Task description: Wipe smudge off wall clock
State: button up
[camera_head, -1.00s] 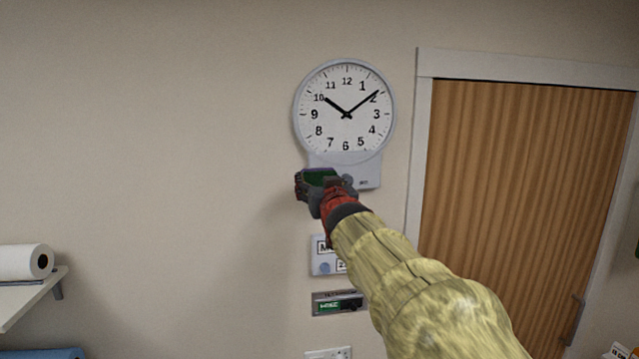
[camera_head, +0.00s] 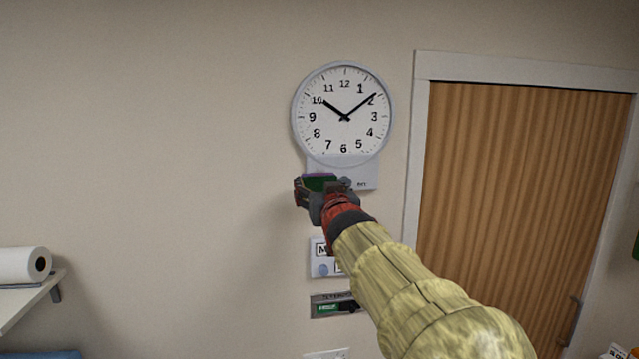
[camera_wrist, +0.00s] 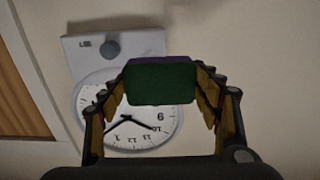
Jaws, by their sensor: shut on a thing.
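The wall clock (camera_head: 344,135) hangs on the wall, a round white dial above a pale rectangular base plate (camera_head: 350,175). I cannot make out a smudge on its face. My gripper (camera_head: 318,184) is just below the dial, in front of the lower left of the base plate. In the wrist view my gripper (camera_wrist: 161,88) is shut on a green block with a purple edge (camera_wrist: 161,84), which looks like a sponge or eraser. The clock (camera_wrist: 125,128) appears upside down behind it there, partly hidden by the block and fingers. I cannot tell whether the block touches the clock.
A wooden door (camera_head: 520,200) in a white frame stands to the right. Below the clock are a white panel (camera_head: 317,262) and a small green-marked box (camera_head: 325,307). A shelf (camera_head: 25,300) with a paper roll (camera_head: 20,265) is at the lower left. The wall left of the clock is bare.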

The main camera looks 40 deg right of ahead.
jog(key=shift+b+x, duration=0.45)
jog(key=shift+x, duration=3)
jog(key=shift+x, duration=1)
jog(key=shift+a, duration=0.1)
jog(key=s+d+p, duration=0.1)
jog(key=p, duration=0.2)
jog(key=s+d+p, duration=0.1)
jog(key=d+p, duration=0.1)
jog(key=p, duration=0.2)
jog(key=shift+f, duration=0.15)
jog(key=shift+w, duration=0.1)
